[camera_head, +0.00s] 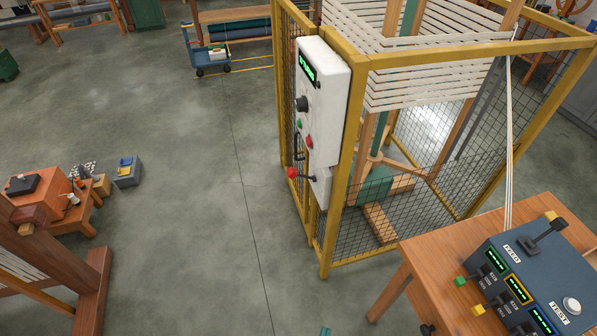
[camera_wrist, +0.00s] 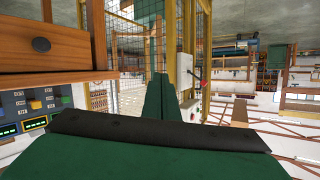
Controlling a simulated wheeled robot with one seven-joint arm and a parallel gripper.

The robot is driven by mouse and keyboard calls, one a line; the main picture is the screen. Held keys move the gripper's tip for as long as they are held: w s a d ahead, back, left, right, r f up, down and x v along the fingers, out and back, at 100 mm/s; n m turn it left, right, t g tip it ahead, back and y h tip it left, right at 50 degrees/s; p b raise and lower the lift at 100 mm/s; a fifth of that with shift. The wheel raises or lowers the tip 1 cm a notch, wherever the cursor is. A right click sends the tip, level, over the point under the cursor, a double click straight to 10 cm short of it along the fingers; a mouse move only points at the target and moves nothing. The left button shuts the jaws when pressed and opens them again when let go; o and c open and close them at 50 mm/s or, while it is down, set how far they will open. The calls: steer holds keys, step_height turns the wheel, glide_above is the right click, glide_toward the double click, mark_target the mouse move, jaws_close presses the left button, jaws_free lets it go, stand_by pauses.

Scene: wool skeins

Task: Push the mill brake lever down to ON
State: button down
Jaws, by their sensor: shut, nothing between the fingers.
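The mill brake lever (camera_head: 291,173) is a dark arm with a red knob. It sticks out roughly level to the left of a small grey-white box (camera_head: 321,187) under the tall white control box (camera_head: 321,95). A small red-tipped lever on a white box also shows in the wrist view (camera_wrist: 196,74), right of my fingers. My gripper (camera_wrist: 159,82) has green fingers, shut with nothing between them. They appear apart from the lever. The gripper is not clearly visible in the head view, and the ON marking is not readable.
A yellow-framed mesh cage (camera_head: 349,170) stands behind and beside the control box. A wooden table (camera_head: 440,240) with a blue switch console (camera_head: 520,262) is at lower right. The grey floor (camera_head: 190,210) left of the cage is open.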

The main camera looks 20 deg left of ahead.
steer(key=w+a+f+y, duration=0.2)
steer(key=w+a, duration=0.1)
steer(key=w, duration=0.8)
steer(key=w+a+f+y, duration=0.1)
steer(key=w+a+y, duration=0.15)
steer(key=w, duration=0.85)
steer(key=w+a+r+n+g+y, duration=0.1)
steer(key=w+a+r+y, duration=0.2)
steer(key=w+r, duration=0.3)
steer(key=w+a+r+n+g+y, duration=0.1)
steer(key=w+a+r+n+y, duration=0.1)
steer(key=w+a+r, duration=0.4)
steer(key=w+r+y, duration=0.1)
steer(key=w, duration=0.4)
steer(key=shift+w+g, duration=0.3)
steer(key=shift+w, duration=0.05)
steer(key=shift+w+a, duration=0.1)
steer(key=shift+a, duration=0.05)
glide_above(303, 176)
steer(key=s, duration=0.3)
steer(key=shift+a+f, duration=0.3)
steer(key=shift+f, duration=0.65)
